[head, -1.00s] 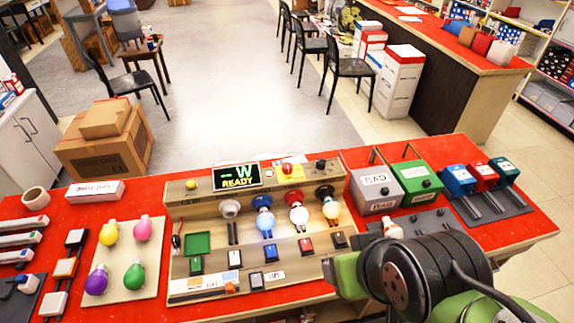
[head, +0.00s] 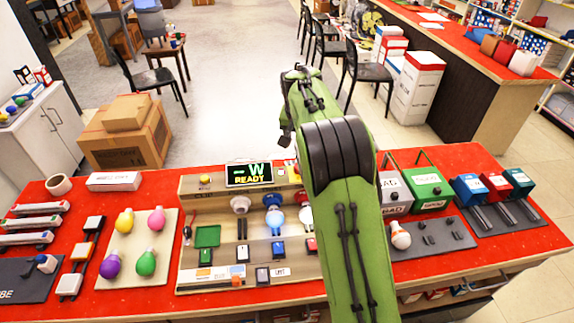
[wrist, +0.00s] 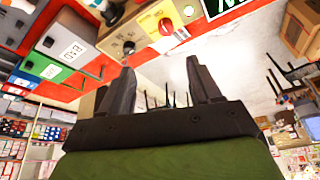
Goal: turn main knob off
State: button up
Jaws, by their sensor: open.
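The control panel (head: 205,215) lies on the red bench. A red knob on a yellow plate (wrist: 165,26) shows near the top of the wrist view. A small black knob (wrist: 129,47) sits beside it on the same panel. I cannot read which label belongs to which knob. In the head view my raised arm hides the black knob and most of the red one. My gripper (wrist: 160,85) is open and empty, its two dark fingers apart. It touches neither knob.
A tray of coloured bulbs (head: 138,243) lies to the left. Floor beyond the bench is clear near the middle.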

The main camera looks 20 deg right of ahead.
jog(key=x, duration=0.6)
jog(key=w+x, duration=0.1)
jog(key=x, duration=1.3)
jog(key=shift+w+a+r+p, duration=0.15)
jog(key=shift+w+a+p, duration=0.15)
jog(key=shift+w+p, duration=0.1)
jog(key=shift+h, duration=0.3)
jog(key=c, duration=1)
jog(key=shift+c, duration=0.2)
